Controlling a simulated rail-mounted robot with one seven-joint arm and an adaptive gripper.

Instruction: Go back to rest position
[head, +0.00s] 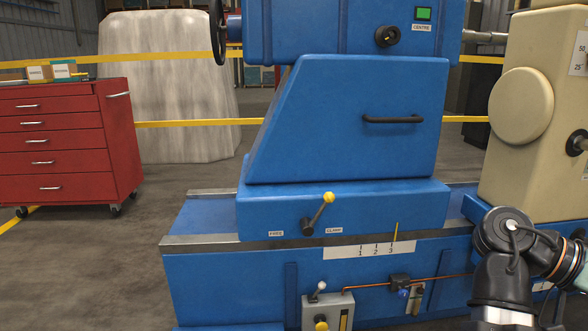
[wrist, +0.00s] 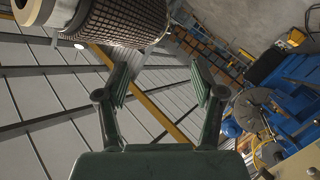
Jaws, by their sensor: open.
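My gripper (wrist: 163,84) shows in the wrist view with its two fingers spread wide. It is open and nothing is between the fingers. Beyond it are the wall and ceiling beams of the hall. The fingers do not show in the head view; only my dark arm joints are there at the lower right. A blue machine stand (head: 345,130) fills the middle of the head view. Its yellow-knobbed lever (head: 319,212) sits between the labels FREE and CLAMP and leans toward CLAMP. A yellow pointer (head: 395,233) stands near mark 3 on the white scale.
A cream housing (head: 525,110) stands at the right, close to my arm. A red tool cabinet (head: 65,145) stands at the left. In the wrist view, a dark meshed cylinder (wrist: 115,18) hangs at the upper left, and blue machinery (wrist: 285,100) is at the right.

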